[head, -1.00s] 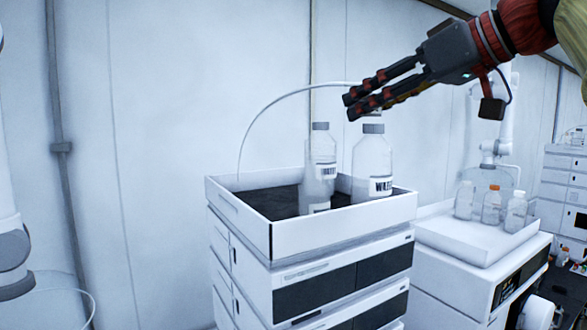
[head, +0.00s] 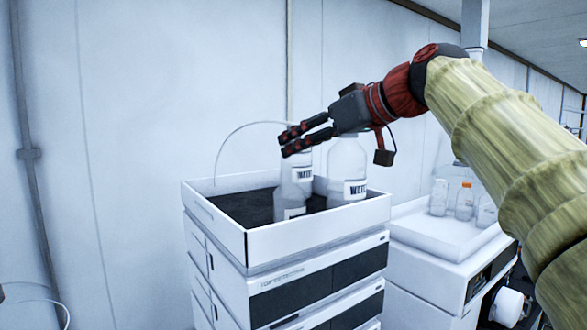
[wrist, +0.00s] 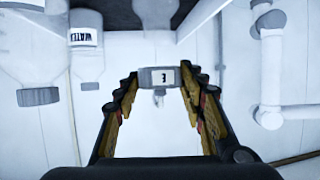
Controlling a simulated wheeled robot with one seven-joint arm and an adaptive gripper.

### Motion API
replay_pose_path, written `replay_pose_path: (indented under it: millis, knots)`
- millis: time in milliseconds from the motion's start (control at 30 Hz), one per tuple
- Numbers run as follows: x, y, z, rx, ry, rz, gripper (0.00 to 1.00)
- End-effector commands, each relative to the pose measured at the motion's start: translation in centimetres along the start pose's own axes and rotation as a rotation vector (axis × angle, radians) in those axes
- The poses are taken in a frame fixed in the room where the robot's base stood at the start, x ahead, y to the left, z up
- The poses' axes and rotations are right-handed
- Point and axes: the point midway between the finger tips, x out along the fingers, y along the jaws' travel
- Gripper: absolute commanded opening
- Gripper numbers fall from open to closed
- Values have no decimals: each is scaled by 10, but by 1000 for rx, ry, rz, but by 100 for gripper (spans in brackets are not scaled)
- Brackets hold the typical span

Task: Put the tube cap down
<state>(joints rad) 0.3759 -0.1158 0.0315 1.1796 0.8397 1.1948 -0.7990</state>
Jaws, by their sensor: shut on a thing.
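My gripper (head: 285,145) is at the left end of the arm, over the bottles in the tray. In the wrist view its fingers (wrist: 158,85) are closed around a small grey cap with a pale label, the tube cap (wrist: 145,78), held at the fingertips. In the head view the cap is hidden by the fingers. A thin white tube (head: 222,147) arcs from the back of the tray up to near the fingertips. The bottles (head: 346,160) stand upright in the tray, some with black-lettered labels. The fingers hide the top of the left bottle (head: 302,187).
The white tray (head: 312,234) has a raised rim and a dark floor, bare at its left. It sits on a stack of white modules (head: 225,265). To the right, a lower white tray (head: 420,228) holds several bottles, one orange-capped (head: 465,203). My arm covers the right side.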

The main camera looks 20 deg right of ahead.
Motion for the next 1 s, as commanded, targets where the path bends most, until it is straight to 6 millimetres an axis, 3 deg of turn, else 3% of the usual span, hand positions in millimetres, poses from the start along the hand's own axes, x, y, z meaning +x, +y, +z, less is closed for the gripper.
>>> replay_pose_path:
  millis: [100, 400, 633, 867, 900, 1000]
  knots:
    - [19, 0, 10, 0, 0, -2, 14]
    - [44, 3, 23, 0, 0, -1, 14]
    - [53, 4, 48, 1, -2, 0, 5]
    - [54, 4, 48, 0, 0, 0, 5]
    - [54, 4, 48, 0, 0, 0, 42]
    - [53, 4, 48, 0, 0, 0, 48]
